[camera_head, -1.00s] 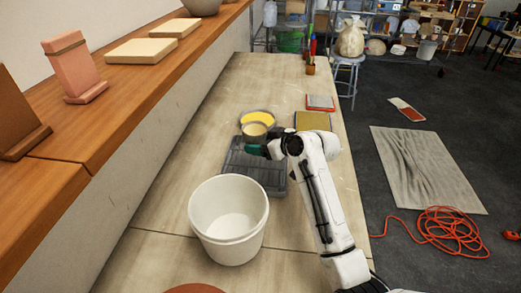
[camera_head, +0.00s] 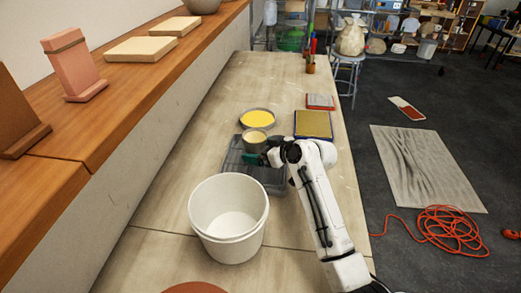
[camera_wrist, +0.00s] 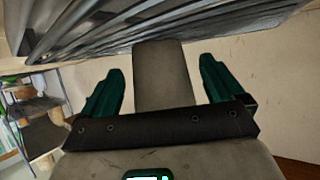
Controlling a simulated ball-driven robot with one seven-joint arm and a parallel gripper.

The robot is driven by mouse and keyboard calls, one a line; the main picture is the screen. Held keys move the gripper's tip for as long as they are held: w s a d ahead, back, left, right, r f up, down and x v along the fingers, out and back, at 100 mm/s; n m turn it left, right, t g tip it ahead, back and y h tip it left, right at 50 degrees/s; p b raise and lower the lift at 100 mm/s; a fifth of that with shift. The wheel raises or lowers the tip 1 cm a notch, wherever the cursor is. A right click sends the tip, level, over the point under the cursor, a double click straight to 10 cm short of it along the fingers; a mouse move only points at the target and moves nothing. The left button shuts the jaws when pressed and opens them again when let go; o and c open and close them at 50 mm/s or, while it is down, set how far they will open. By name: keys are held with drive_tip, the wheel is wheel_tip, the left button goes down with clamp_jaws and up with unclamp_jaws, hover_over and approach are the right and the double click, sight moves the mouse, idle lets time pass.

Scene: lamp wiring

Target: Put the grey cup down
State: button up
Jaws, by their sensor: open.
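The grey cup (camera_head: 256,141), pale inside, stands upright at the back of a dark grey ribbed rack (camera_head: 266,183) on the bench. My gripper (camera_head: 254,158) is right at the cup's near side, with one green finger showing. In the wrist view my gripper (camera_wrist: 160,85) has its two green fingers spread wide. A grey shape between them, probably the cup (camera_wrist: 160,75), has a gap on each side. The ribbed rack (camera_wrist: 150,30) fills the top of that view. The cup's base is hidden in the head view.
A round dish of yellow (camera_head: 257,118) stands just behind the cup. A white bucket (camera_head: 230,220) stands in front of the rack. A blue-edged mustard pad (camera_head: 313,124) lies to the right. The wooden ledge (camera_head: 100,95) runs along the left.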

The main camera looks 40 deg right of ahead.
drive_tip(key=shift+r, duration=0.1)
drive_tip(key=shift+s+r, duration=0.15)
drive_tip(key=v, duration=1.1)
drive_tip(key=shift+s+r+b, duration=0.2)
drive_tip(key=shift+s+b, duration=0.1)
drive_tip(key=shift+b, duration=0.15)
